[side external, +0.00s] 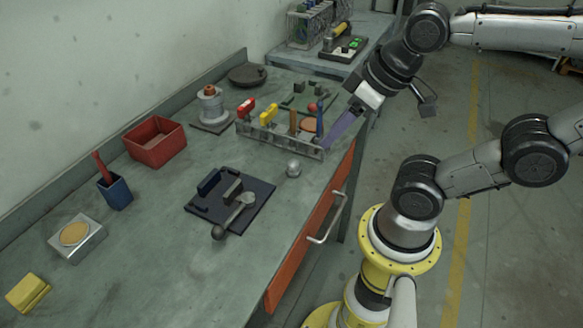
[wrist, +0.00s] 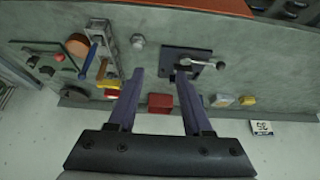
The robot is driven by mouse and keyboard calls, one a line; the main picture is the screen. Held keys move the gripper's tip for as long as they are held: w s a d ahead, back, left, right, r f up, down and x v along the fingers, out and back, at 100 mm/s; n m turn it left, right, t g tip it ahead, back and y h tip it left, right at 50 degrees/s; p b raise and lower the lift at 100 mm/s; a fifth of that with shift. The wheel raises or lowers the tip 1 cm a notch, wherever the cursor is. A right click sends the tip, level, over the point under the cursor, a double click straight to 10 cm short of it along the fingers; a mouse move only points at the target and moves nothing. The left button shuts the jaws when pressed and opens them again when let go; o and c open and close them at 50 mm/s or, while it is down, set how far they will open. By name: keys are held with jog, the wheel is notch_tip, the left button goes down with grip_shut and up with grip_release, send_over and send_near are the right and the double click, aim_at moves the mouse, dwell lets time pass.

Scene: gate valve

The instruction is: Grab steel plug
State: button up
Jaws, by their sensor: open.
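A small rounded silver piece, which looks like the steel plug (side external: 293,168), stands alone on the bench near its front edge, between the tool rack and the dark plate. It also shows in the wrist view (wrist: 138,40), above the left fingertip. My gripper (side external: 327,144) has long purple fingers and hangs near the right end of the tool rack, up and to the right of the plug in the side view. In the wrist view my gripper (wrist: 161,73) has its fingers apart, with nothing between them. It is clear of the plug.
The tool rack (side external: 280,136) with upright handles stands close to my fingers. A dark plate (side external: 210,222) with a clamp and lever lies left of the plug. A red bin (side external: 155,141) stands farther left. An orange drawer front (side external: 312,230) with a handle faces my base.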

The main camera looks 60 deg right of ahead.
dwell(0.4)
jog(key=o, duration=0.5)
jog(key=n+g, duration=0.6)
jog(key=n, duration=1.1)
send_over(293, 162)
notch_tip(293, 162, down, 5)
jog(key=f, duration=0.7)
jog(key=shift+s, duration=0.2)
jog(key=shift+w+f, duration=0.2)
jog(key=shift+f, duration=2.75)
